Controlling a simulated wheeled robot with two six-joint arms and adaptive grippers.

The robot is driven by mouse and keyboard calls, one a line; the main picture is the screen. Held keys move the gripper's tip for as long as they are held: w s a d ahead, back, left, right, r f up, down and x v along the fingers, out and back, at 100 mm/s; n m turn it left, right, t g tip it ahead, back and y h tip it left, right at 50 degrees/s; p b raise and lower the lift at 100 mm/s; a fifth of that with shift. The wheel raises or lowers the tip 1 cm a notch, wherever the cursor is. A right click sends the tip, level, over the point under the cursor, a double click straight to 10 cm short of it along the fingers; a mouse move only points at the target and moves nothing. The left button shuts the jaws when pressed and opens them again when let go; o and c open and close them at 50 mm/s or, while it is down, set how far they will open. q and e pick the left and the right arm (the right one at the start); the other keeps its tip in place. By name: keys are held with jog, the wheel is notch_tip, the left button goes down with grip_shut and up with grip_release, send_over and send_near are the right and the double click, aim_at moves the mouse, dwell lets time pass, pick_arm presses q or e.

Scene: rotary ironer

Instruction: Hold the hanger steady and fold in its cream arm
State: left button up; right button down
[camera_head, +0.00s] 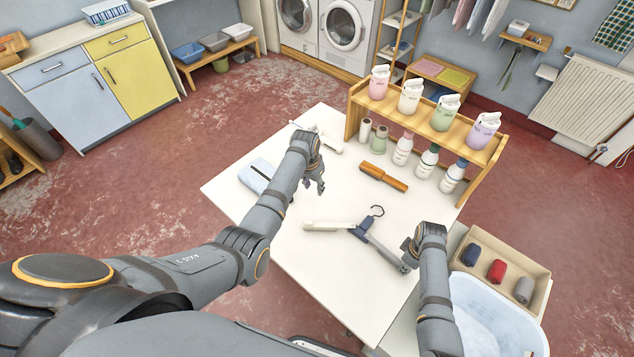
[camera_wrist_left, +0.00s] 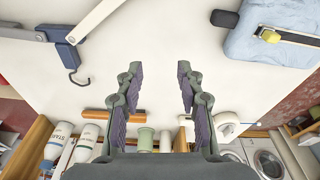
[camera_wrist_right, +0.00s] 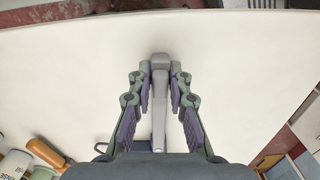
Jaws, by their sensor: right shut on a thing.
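The folding hanger lies on the white table (camera_head: 300,262). Its cream arm (camera_head: 328,226) points left, its blue hub (camera_head: 360,231) is in the middle with a dark hook (camera_head: 377,212), and its grey arm (camera_head: 386,252) runs toward the lower right. My right gripper (camera_head: 406,262) is shut on the grey arm near its end; the right wrist view shows that arm (camera_wrist_right: 159,100) between the fingers. My left gripper (camera_head: 317,187) is open and empty above the table, behind the cream arm. In the left wrist view the cream arm (camera_wrist_left: 97,20) and hub (camera_wrist_left: 64,28) show at upper left.
A blue folded cloth (camera_head: 257,175) lies at the left table edge. A wooden rack (camera_head: 420,112) with several bottles stands at the back. A box of rolls (camera_head: 500,250) and a white basin (camera_head: 495,310) are at right. The table before the cream arm is clear.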

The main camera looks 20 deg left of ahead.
pick_arm(q)
jog(key=shift+w+d+r+g+y, duration=0.35)
jog(key=shift+w+d+g, duration=0.15)
jog(key=shift+g, duration=0.3)
jog(key=shift+a, duration=0.1)
jog(key=shift+c, duration=0.2)
